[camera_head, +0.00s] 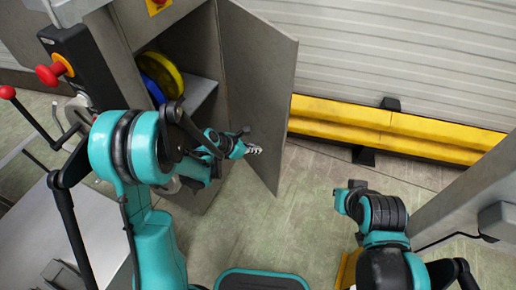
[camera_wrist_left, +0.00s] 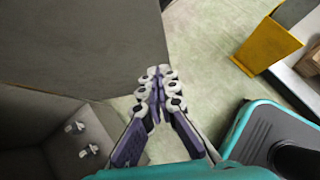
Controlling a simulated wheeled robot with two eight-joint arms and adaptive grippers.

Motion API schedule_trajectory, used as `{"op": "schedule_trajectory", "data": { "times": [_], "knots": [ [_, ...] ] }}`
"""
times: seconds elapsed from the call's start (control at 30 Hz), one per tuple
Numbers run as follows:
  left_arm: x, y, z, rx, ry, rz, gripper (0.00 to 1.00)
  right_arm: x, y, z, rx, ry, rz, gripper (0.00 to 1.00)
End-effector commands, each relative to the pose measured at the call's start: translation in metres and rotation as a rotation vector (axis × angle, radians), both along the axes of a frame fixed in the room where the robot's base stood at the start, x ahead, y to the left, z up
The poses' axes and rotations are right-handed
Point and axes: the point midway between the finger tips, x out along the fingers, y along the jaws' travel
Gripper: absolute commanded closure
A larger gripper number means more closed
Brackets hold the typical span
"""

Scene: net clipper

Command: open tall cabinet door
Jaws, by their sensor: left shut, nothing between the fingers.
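The tall grey cabinet (camera_head: 205,40) stands at the upper left of the head view. Its door (camera_head: 262,85) is swung wide open on the right side, and the inside shows. My left gripper (camera_head: 254,149) is just in front of the door's inner face, near its lower part. In the left wrist view the left gripper's fingers (camera_wrist_left: 157,78) are together and empty. The grey door panel (camera_wrist_left: 85,45) fills the upper left there; I cannot tell whether the fingertips touch it. My right arm is at the lower right of the head view, with its fingers not visible.
Yellow (camera_head: 164,73) and blue (camera_head: 153,90) round objects sit in the cabinet by a shelf (camera_head: 197,93). A yellow barrier (camera_head: 400,127) runs along the back wall. A grey panel (camera_head: 470,195) stands at right. Floor between door and right arm is clear.

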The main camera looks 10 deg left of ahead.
Motion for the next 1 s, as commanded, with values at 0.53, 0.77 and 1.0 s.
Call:
{"op": "schedule_trajectory", "data": {
  "times": [0.53, 0.77, 1.0],
  "knots": [
    [0.053, -0.062, -0.054, 0.002, 0.000, -0.004, 1.00, 0.000, 0.000, -0.042, 0.000, 0.000, 0.000, 1.00],
    [0.060, -0.069, -0.052, 0.003, -0.001, -0.001, 1.00, 0.000, 0.000, -0.044, 0.000, 0.000, 0.000, 1.00],
    [0.060, -0.069, -0.051, 0.003, -0.001, -0.001, 1.00, 0.000, 0.000, -0.043, 0.000, 0.000, 0.000, 1.00]
  ]
}}
